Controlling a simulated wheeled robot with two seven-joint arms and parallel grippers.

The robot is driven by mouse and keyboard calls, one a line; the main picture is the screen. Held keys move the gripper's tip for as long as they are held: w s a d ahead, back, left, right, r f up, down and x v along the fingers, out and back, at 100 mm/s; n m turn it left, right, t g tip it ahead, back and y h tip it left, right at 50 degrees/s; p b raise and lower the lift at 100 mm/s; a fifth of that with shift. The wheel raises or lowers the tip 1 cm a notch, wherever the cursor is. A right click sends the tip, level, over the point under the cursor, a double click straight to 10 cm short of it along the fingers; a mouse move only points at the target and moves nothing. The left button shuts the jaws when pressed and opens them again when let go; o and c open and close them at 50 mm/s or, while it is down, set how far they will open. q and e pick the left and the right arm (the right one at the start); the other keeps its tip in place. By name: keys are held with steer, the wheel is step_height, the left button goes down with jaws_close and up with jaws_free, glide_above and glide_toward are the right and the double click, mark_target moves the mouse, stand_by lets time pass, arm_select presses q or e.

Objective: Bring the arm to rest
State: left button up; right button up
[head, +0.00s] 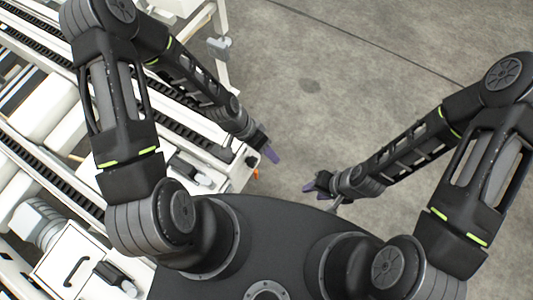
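My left arm reaches over the conveyor on the left. Its gripper (269,153), also with purple on its fingers, is at the conveyor's right end. The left fingers are seen from above and partly hidden by the wrist, so their gap does not show. No held object shows at either gripper.
A white conveyor frame (237,172) with dark roller tracks fills the left side, close to my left arm. A white box with a dark handle (77,270) is at the lower left. The grey concrete floor (330,90) is clear in the middle and upper right.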

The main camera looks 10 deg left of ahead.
arm_select(q)
steer(key=shift+s+d+f+n, duration=0.15)
steer(key=shift+s+n, duration=0.1)
steer(key=shift+n, duration=0.05)
stand_by(0.5)
steer(key=s+d+f+n+y, duration=0.1)
steer(key=s+f+n, duration=0.1)
steer(key=s+n, duration=0.5)
steer(key=shift+s+d+t, duration=0.3)
steer(key=shift+d+t, duration=0.1)
